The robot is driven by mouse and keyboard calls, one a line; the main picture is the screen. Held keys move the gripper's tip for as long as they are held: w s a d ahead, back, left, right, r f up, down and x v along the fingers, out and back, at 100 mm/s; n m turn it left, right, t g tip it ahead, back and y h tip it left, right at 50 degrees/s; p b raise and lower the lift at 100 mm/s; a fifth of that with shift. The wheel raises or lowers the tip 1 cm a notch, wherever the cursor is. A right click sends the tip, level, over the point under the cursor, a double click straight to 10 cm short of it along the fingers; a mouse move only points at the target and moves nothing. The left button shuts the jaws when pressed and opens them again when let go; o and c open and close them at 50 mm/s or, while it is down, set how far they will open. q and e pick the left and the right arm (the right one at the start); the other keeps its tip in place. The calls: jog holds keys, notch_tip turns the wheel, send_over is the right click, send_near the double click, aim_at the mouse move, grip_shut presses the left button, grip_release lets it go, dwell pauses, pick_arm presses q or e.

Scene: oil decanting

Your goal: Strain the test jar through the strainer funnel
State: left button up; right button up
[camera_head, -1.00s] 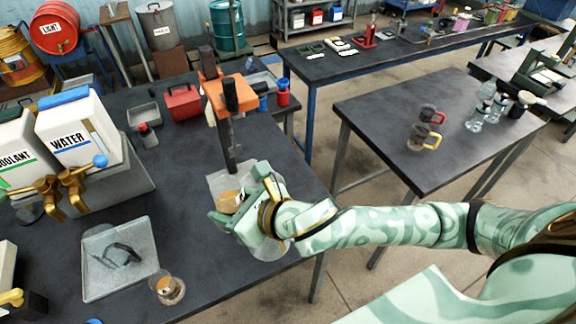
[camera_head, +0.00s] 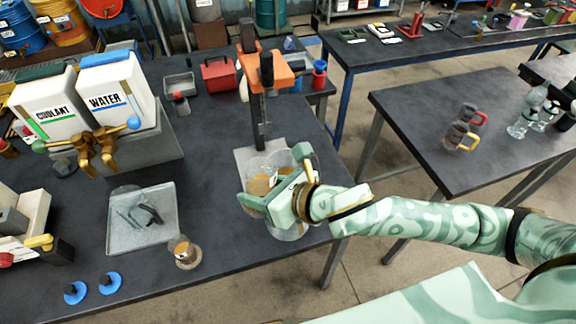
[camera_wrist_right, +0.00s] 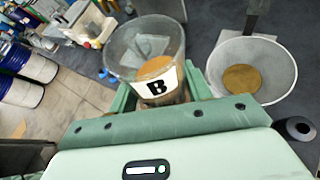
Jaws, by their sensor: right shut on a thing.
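My right gripper (camera_head: 275,190) is shut on the test jar (camera_wrist_right: 157,88), a clear wide-mouthed jar with a white label "B" and brown liquid low inside. Its open mouth faces up in the right wrist view, and the exact tilt is hard to tell. The strainer funnel (camera_wrist_right: 275,62), a pale round bowl with a brown disc at its bottom, is beside the jar, to the right in the wrist view. In the head view, clear walls and brown patches overlap around the gripper. I cannot see what is under the funnel. My left gripper is not in view.
An orange-armed stand (camera_head: 262,80) rises behind the gripper. A grey tray (camera_head: 120,240) with dark items and a small glass (camera_head: 183,262) with amber contents are on the bench to the left. Coolant and water containers (camera_head: 110,75) stand further back. Blue caps (camera_head: 75,292) lie in front.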

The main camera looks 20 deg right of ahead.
aim_at(268, 173)
jog(key=shift+w+d+r+m+g+y+b, duration=0.6)
jog(key=shift+w+r+m+g+y, duration=0.15)
jog(key=shift+m, duration=0.35)
jog(key=shift+w+d+f+m+g+y+b, duration=0.35)
jog(key=shift+f+m+g+y+b, duration=0.2)
jog(key=shift+b, duration=0.55)
jog(key=shift+r+m, duration=0.25)
jog(key=shift+r, duration=0.2)
jog(key=shift+r+m+y, duration=0.3)
jog(key=shift+m, duration=0.1)
jog(key=shift+s+f+g, duration=0.1)
jog(key=shift+f+g, duration=0.15)
jog(key=shift+g, duration=0.05)
jog(key=shift+f+m+y, duration=0.1)
jog(key=shift+m+y, duration=0.3)
jog(key=shift+m, duration=0.1)
jog(key=shift+f+m+g+y, duration=0.55)
jog(key=shift+m+y, duration=0.25)
jog(key=shift+m, duration=0.3)
